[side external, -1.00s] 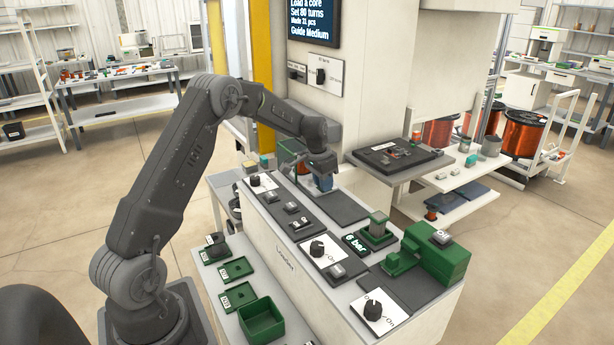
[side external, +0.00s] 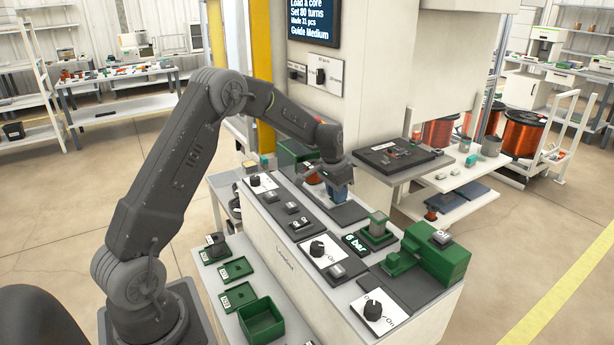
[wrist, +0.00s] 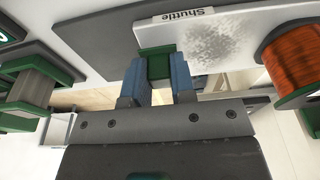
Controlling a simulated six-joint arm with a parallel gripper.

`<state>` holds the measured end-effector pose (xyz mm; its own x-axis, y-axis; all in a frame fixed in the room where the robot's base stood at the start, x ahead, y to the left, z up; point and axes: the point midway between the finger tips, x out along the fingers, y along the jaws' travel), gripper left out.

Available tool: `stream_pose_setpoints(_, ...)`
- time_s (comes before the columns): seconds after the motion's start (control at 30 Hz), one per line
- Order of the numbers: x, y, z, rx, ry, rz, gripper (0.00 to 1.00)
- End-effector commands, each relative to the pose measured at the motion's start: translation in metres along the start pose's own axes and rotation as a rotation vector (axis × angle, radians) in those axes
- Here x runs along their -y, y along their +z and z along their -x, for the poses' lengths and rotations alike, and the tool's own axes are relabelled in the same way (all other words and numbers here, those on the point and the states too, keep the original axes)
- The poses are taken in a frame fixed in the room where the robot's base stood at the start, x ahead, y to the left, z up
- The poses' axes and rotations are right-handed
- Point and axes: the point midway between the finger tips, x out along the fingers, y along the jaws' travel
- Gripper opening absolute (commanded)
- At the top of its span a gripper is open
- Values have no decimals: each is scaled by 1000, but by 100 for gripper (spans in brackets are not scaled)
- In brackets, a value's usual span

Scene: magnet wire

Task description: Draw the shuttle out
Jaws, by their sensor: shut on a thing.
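The shuttle (wrist: 228,38) shows in the wrist view as a pale plate with a "Shuttle" label and a grey speckled patch. A green block (wrist: 159,66) at its near edge sits between the blue fingers of my gripper (wrist: 159,80). The fingers are shut on this block. In the side external view my gripper (side external: 338,191) is low over the dark pad at the far end of the bench; the arm hides most of the shuttle there.
A copper-wire spool (wrist: 295,60) stands at the right of the wrist view, close to the plate. A green housing (side external: 293,153) is behind my gripper. A green fixture (side external: 378,230) and green clamp block (side external: 440,258) stand nearer on the bench. A dark tray (side external: 398,156) sits to the right.

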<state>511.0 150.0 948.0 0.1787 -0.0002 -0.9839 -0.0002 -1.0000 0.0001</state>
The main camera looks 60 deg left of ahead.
Motion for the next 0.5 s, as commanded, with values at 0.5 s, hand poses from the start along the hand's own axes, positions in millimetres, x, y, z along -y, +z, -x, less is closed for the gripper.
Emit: stream_pose_setpoints(0.5,-36,0,0,-1,0,-2,3)
